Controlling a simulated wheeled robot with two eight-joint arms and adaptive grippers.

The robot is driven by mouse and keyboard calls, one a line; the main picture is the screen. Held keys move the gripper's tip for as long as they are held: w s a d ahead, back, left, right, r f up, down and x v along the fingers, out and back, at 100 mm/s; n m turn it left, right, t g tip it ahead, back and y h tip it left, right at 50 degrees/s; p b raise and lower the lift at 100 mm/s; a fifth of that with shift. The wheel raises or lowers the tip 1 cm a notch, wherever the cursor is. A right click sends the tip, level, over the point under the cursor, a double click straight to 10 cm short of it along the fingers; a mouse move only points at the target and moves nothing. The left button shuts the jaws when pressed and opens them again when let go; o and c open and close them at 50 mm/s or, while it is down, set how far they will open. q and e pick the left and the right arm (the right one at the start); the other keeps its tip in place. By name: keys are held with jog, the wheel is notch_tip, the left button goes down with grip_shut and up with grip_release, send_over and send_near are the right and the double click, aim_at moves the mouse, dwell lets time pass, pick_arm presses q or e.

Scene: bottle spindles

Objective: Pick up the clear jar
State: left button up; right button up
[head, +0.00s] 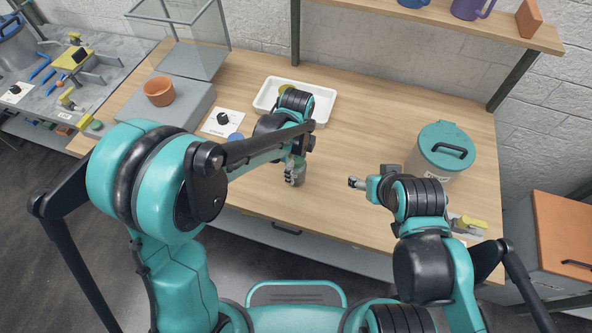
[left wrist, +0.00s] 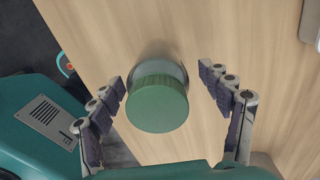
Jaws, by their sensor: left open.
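The clear jar (left wrist: 158,100) has a ribbed green lid and stands on the wooden table, seen from above in the left wrist view. Its body is mostly hidden under the lid. My left gripper (left wrist: 161,76) is open, with one finger on each side of the jar and a gap to both. In the head view my left gripper (head: 294,172) points down near the table's front edge and hides much of the jar. My right gripper (head: 357,183) is over the table to the right; its finger opening is too small to read.
A white tray (head: 321,110) lies behind my left gripper. A grey box with a terracotta pot (head: 159,91) stands at the left. A teal-lidded canister (head: 446,146) stands at the right, near my right arm. The middle of the table (head: 365,130) is clear.

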pick_arm(q)
notch_tip(320, 180, down, 5)
jog(key=shift+a+r+b, duration=0.1)
jog(key=shift+r+b, duration=0.1)
jog(key=shift+b, duration=0.65)
jog(key=shift+s+r, duration=0.1)
jog(key=c, duration=1.6)
jog(key=shift+o, duration=0.2)
notch_tip(320, 180, up, 4)
jog(key=shift+r+p, duration=0.2)
jog(key=shift+p, duration=0.85)
jog(key=s+d+r+p, duration=0.2)
jog(key=s+d+r, duration=0.4)
jog(key=s+d, duration=0.2)
jog(key=shift+s+r+p, duration=0.25)
jog(key=shift+s+p, duration=0.1)
